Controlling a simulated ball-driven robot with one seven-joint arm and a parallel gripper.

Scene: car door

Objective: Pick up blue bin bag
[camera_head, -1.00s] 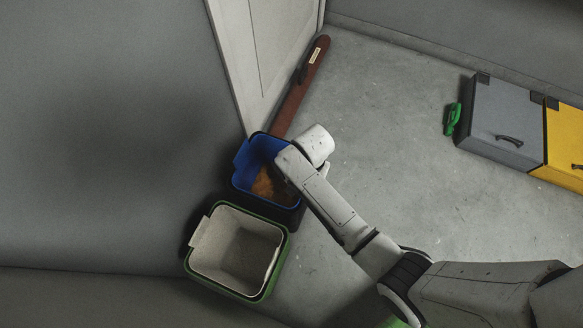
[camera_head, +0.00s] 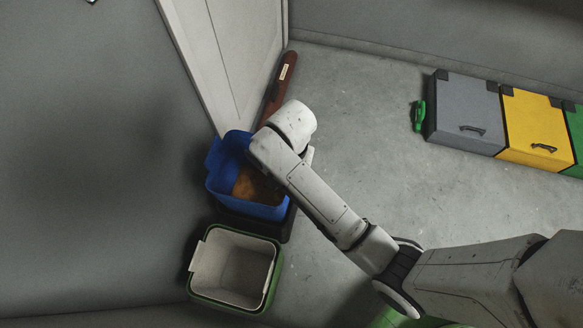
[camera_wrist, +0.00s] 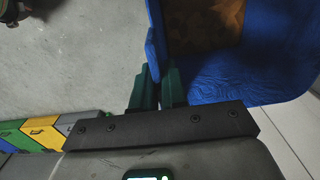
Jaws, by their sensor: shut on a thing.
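The blue bin bag (camera_head: 222,178) is an open, box-shaped blue liner with brown matter inside. In the head view it stands up out of a dark bin (camera_head: 275,222), which shows below it. In the wrist view the bag (camera_wrist: 272,78) fills the upper right. My gripper (camera_wrist: 159,76) has its two dark green fingers shut on the bag's left rim. In the head view my wrist covers the fingers and the bag's right edge.
A green bin with a pale liner (camera_head: 275,280) stands just below the blue bag. A white door (camera_head: 225,60) and a reddish-brown post (camera_head: 280,88) are behind it. Grey (camera_head: 465,100) and yellow (camera_head: 537,110) boxes stand at right.

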